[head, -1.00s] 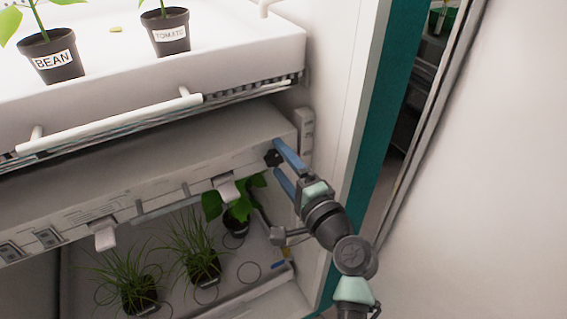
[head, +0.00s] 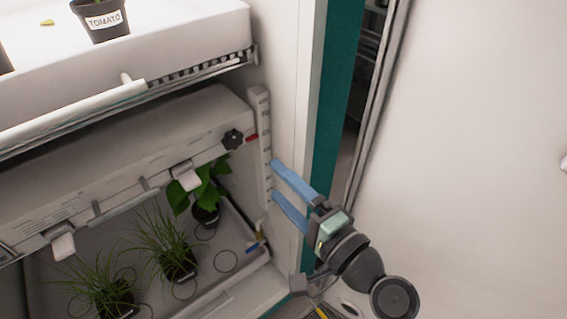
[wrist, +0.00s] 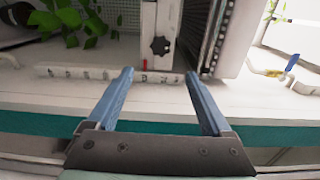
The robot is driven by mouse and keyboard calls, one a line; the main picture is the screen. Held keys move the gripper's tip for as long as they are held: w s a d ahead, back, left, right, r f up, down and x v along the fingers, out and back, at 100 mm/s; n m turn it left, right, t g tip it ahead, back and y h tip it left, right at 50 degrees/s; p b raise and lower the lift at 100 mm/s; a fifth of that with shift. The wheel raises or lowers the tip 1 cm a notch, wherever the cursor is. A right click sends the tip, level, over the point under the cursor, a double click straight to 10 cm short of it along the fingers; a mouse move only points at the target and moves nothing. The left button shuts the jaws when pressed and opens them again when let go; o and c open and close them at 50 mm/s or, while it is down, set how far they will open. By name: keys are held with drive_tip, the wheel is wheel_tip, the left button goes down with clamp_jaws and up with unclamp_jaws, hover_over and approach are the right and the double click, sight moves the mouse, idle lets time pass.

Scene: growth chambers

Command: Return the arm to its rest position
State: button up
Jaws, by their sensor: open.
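My gripper (head: 274,180) is open and empty, its two blue fingers apart. In the head view it is in front of the chamber's right side wall, near a white marked strip (head: 262,140). In the wrist view the gripper (wrist: 158,78) points at the chamber front, with the white marked strip (wrist: 110,74) just beyond the fingertips. A black knob (head: 232,139) with a red pointer is left of and above the fingers in the head view; it also shows in the wrist view (wrist: 160,46). I cannot tell whether the fingers touch the strip.
The upper tray (head: 150,50) holds a pot labelled TOMATO (head: 102,18). Below, a leafy plant (head: 205,190) and grassy plants (head: 165,240) stand on the lower tray (head: 225,290). A bare white wall (head: 480,130) lies further right.

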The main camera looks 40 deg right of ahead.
idle(0.4)
drive_tip(key=w+a+r+n+t+p, duration=0.1)
drive_tip(key=w+a+r+n+p, duration=0.2)
drive_tip(key=r, duration=0.7)
drive_tip(key=w+a+r+n+t+p, duration=0.1)
drive_tip(key=w+a+r+n+p, duration=0.15)
drive_tip(key=a+r+n, duration=0.45)
drive_tip(key=w+a+r+n+t+p, duration=0.1)
drive_tip(key=w+a+r+p, duration=0.15)
drive_tip(key=r, duration=0.95)
drive_tip(key=s+a+r+n+t+p, duration=0.1)
drive_tip(key=s+a+r+n+t, duration=0.1)
drive_tip(key=r, duration=0.6)
drive_tip(key=s+a+r+n+t+p, duration=0.1)
drive_tip(key=s+a+r, duration=0.3)
drive_tip(key=r, duration=0.5)
drive_tip(key=s+a+r+n+t+p, duration=0.1)
drive_tip(key=s+a+r+n+t, duration=0.2)
drive_tip(key=r, duration=0.5)
drive_tip(key=shift+s+a+r+n+p, duration=0.25)
drive_tip(key=shift+s+a+n+p, duration=0.15)
drive_tip(key=shift+n, duration=0.2)
drive_tip(key=shift+w+f, duration=0.1)
